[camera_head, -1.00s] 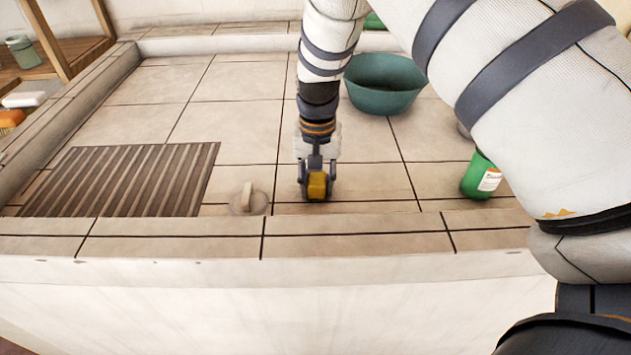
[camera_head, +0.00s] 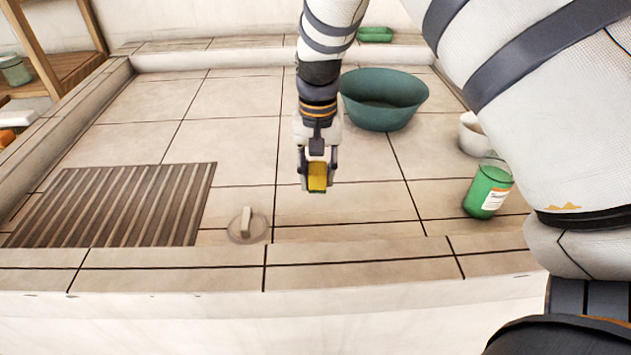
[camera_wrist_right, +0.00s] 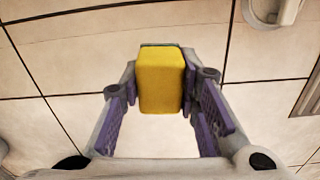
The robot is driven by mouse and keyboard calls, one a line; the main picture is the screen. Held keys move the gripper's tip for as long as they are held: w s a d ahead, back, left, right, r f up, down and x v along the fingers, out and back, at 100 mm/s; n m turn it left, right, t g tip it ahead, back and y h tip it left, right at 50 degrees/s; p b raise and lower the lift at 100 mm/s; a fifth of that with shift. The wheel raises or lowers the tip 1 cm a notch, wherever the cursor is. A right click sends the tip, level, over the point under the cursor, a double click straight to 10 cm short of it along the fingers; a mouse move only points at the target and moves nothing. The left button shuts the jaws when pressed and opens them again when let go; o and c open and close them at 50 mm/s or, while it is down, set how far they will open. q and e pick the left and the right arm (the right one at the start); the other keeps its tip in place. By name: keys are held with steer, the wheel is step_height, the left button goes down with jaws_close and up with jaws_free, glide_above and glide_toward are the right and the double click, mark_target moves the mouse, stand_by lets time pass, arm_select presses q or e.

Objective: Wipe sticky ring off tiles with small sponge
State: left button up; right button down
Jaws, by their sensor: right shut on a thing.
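My right gripper (camera_head: 318,180) is shut on the small sponge (camera_head: 318,177), which is yellow with a green underside. In the right wrist view the yellow sponge (camera_wrist_right: 160,80) sits between the purple-padded fingers. The gripper points down over the beige tiles (camera_head: 235,140), right of and behind a round stopper-like disc. I cannot tell for sure whether the sponge touches the tiles. I cannot make out a sticky ring on the tiles. My left gripper is not in view.
The round disc with an upright grip (camera_head: 246,226) stands beside a ribbed brown mat (camera_head: 120,205). A teal basin (camera_head: 384,105) is behind the gripper. A raised ledge (camera_head: 350,262) runs along the front.

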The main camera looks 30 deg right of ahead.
steer(key=shift+r, duration=1.35)
